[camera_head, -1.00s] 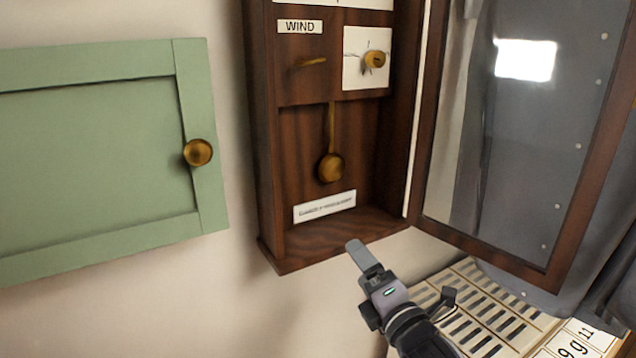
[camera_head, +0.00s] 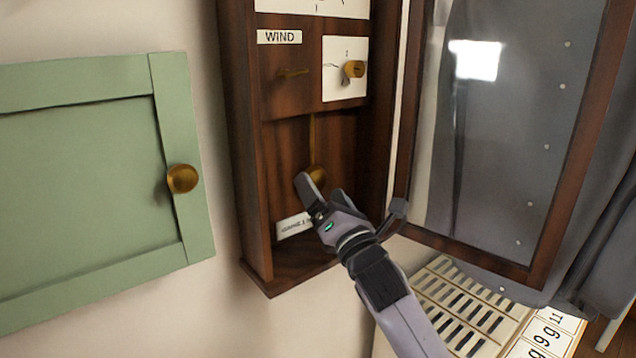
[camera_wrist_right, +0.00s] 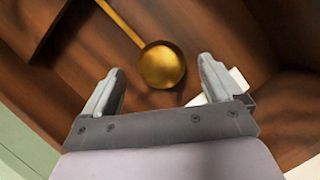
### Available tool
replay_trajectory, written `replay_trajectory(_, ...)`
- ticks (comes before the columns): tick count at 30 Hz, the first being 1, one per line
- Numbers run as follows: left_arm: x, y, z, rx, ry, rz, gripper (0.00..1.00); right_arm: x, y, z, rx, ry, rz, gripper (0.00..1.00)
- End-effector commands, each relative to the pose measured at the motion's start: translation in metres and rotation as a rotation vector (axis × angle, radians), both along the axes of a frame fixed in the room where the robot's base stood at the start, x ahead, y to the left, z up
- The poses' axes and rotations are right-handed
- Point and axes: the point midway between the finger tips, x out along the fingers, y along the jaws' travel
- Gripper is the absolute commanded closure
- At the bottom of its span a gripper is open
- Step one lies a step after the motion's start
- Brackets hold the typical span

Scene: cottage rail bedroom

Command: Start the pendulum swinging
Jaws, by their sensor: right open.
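The pendulum is a thin brass rod with a round brass bob (camera_head: 318,175), hanging in the lower compartment of the dark wooden clock case (camera_head: 237,150). My right gripper (camera_head: 320,190) is inside the open case front, just before the bob, and partly hides it. In the right wrist view the bob (camera_wrist_right: 162,65) lies beyond and between the spread fingertips of the right gripper (camera_wrist_right: 160,85). No grip on the bob shows, and I cannot tell whether a finger touches it. My left gripper is not in view.
The glazed clock door (camera_head: 490,150) stands open to the right, close to my right arm. A green cabinet door (camera_head: 90,180) with a brass knob is at left. A WIND label (camera_head: 279,37) and brass knob (camera_head: 353,69) sit above. A slotted card rack (camera_head: 470,310) is below right.

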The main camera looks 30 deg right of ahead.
Motion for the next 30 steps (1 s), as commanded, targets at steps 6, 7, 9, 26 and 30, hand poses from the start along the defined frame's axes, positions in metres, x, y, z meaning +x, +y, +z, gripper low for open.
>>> replay_trajectory(6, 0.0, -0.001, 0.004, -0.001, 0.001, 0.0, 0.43, 0.019, -0.003, 0.007, 0.002, 0.001, 0.001, 0.08)
replay_trajectory(7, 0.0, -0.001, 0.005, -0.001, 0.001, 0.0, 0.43, 0.02, -0.003, 0.007, 0.002, 0.001, 0.001, 0.08)
replay_trajectory(9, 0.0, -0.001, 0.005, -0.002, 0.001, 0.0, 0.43, 0.022, -0.003, 0.007, 0.001, 0.001, 0.001, 0.08)
replay_trajectory(26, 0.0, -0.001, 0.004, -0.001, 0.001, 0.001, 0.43, 0.022, -0.003, 0.007, 0.001, 0.001, 0.001, 0.88)
replay_trajectory(30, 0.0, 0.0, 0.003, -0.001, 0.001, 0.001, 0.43, 0.027, -0.003, 0.007, -0.007, 0.0, 0.002, 0.88)
